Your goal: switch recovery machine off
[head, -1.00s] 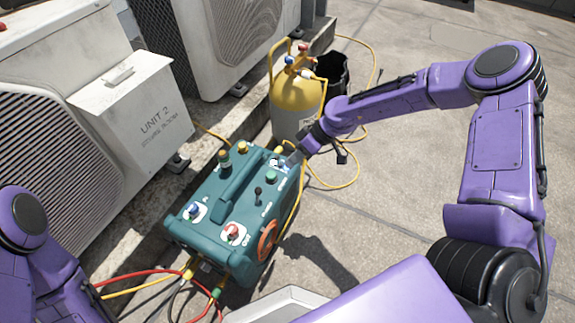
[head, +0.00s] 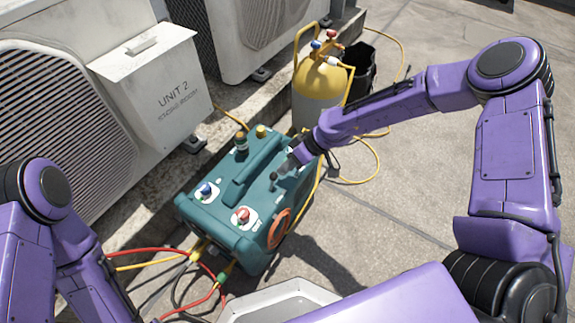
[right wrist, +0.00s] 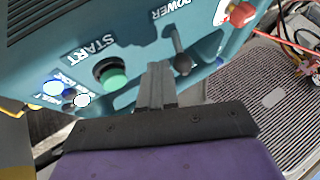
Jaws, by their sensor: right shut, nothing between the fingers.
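The teal recovery machine (head: 215,228) stands on the roof floor in the head view. Its POWER toggle, a dark lever (head: 274,181) with a rounded tip, sits on the top panel; the lever also shows in the right wrist view (right wrist: 181,58). The green START button (right wrist: 113,76) is left of it there. My right gripper (head: 286,167) is shut and empty, low over the panel by the toggle. In the right wrist view its fingertips (right wrist: 158,72) are between START and the lever, close beside the lever; I cannot tell if they touch. My left gripper is out of view.
Red (head: 243,214) and blue (head: 205,190) valve knobs sit on the machine's near end, with a carry handle (head: 245,178) along the top. Hoses run from it. A yellow-grey cylinder (head: 318,85) stands behind. The UNIT 2 condenser (head: 165,95) is left. Open floor lies right.

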